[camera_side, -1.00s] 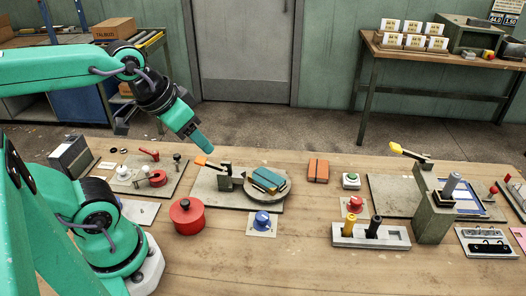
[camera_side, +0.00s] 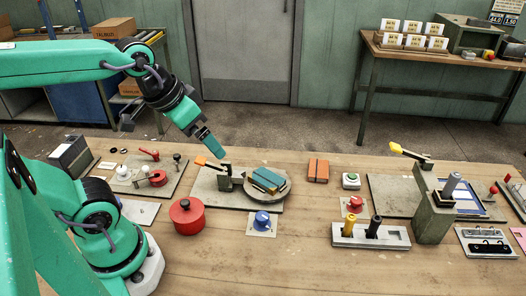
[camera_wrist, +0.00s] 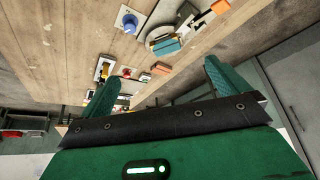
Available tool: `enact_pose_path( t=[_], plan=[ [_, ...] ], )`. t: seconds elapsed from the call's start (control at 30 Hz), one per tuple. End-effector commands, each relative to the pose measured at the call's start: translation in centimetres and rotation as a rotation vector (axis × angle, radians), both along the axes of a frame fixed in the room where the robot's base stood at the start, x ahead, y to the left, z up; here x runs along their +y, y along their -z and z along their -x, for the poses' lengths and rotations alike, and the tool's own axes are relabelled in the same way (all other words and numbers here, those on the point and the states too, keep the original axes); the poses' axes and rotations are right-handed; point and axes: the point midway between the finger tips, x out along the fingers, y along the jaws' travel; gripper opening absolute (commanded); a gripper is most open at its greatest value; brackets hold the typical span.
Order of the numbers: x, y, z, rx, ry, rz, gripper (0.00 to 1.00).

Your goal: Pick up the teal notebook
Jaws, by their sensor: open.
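The teal notebook (camera_side: 268,178) lies on a round grey plate (camera_side: 285,193) near the middle of the table. A yellowish edge shows by it; I cannot tell whether it is one piece or a stack. It also shows in the wrist view (camera_wrist: 167,46), on the plate at the upper middle. My gripper (camera_side: 216,151) is in the air to the left of the notebook and above it, apart from it. In the wrist view my two green fingers (camera_wrist: 160,74) are spread with nothing between them.
An orange-handled lever fixture (camera_side: 224,176) stands just left of the plate. A red pot (camera_side: 187,215) and a blue knob (camera_side: 262,220) are in front. Bare wood lies at the front middle.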

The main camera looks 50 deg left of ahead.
Motion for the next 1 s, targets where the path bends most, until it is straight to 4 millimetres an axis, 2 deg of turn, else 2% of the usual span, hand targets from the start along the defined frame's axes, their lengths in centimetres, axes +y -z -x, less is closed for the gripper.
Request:
enact_pose_path(
  t=[0.27, 0.57, 0.77, 1.0],
  plan=[
    [0.0, 0.9, -3.3, 0.092, -0.032, 0.014, 1.00],
    [0.1, 3.2, -7.5, 0.204, -0.075, 0.028, 1.00],
    [0.1, 5.4, -10.3, 0.277, -0.104, 0.034, 1.00],
    [0.2, 8.9, -13.3, 0.365, -0.140, 0.040, 1.00]
  ],
)
